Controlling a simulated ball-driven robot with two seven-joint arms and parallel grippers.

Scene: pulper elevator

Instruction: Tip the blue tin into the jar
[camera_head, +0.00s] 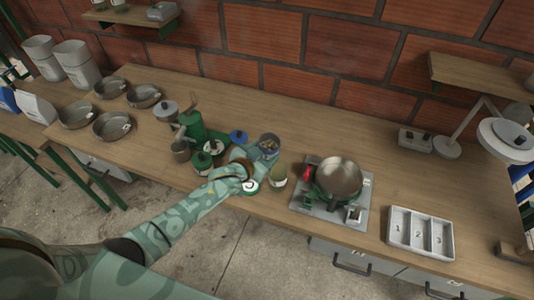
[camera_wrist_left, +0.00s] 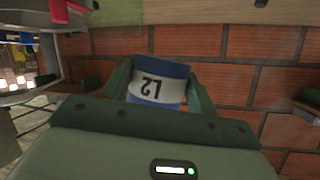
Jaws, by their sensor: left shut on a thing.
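A glass jar (camera_head: 279,175) with greenish-brown contents stands on the bench just right of and nearer than the tin. The tin is close to the jar, apart from it. My right gripper is not in view.
A blue lid (camera_head: 238,135) lies behind my gripper. Green-lidded containers (camera_head: 202,161) and a green hand grinder (camera_head: 193,128) stand to the left. A steel pan (camera_head: 339,178) sits on a burner to the right, then a grey divided tray (camera_head: 420,231).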

